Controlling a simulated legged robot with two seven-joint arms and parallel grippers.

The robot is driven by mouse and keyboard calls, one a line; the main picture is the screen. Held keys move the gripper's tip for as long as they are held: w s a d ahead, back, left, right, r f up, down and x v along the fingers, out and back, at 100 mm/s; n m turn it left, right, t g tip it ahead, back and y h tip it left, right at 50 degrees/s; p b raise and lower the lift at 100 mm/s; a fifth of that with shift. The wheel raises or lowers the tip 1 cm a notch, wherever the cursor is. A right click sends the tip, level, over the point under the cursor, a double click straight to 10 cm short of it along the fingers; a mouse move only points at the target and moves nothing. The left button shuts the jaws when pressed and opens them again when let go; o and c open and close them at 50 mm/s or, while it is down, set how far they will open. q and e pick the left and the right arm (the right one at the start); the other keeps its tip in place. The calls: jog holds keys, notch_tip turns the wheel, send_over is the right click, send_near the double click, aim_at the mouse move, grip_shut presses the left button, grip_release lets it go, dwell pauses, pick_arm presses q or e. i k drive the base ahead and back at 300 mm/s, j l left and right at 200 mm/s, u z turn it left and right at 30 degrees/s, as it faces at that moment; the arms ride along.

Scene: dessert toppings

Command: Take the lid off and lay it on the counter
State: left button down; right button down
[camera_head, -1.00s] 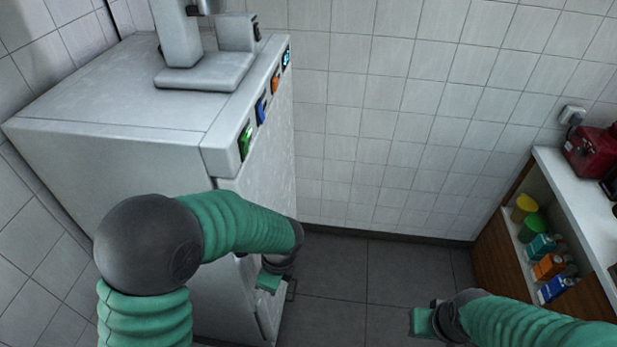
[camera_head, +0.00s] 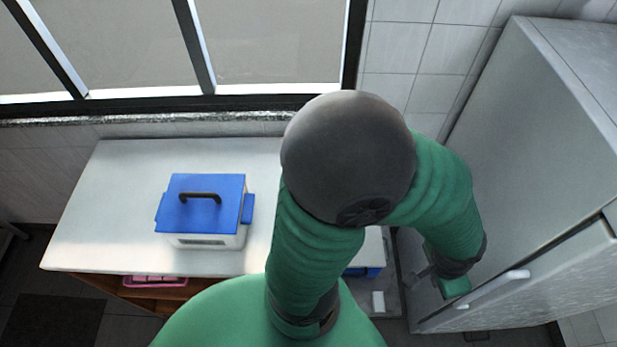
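A white box (camera_head: 206,241) with a blue lid (camera_head: 214,205) stands upright on a white counter (camera_head: 115,215) in the left half of the head view. The lid has a dark arched handle (camera_head: 200,197) on top and is on the box. Blue tabs show at the box's two sides. My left gripper (camera_head: 455,287) is at the right, low beside the grey fridge and well away from the box. Its fingers are small and partly hidden by its wrist, so I cannot tell how far apart they are. My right gripper is out of view.
My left arm blocks part of the counter's right end. The counter is clear around the box. A pink item (camera_head: 155,281) lies on the shelf below. A grey fridge (camera_head: 540,170) with a handle (camera_head: 498,288) stands right. Windows (camera_head: 270,45) are behind.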

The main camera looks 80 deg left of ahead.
aim_at(193, 203)
jog(key=u, duration=0.45)
jog(key=k+u, duration=0.15)
jog(key=u, duration=0.75)
jog(key=k+j+u, duration=0.1)
jog(key=u, duration=0.8)
jog(key=j+u, duration=0.15)
jog(key=u, duration=0.75)
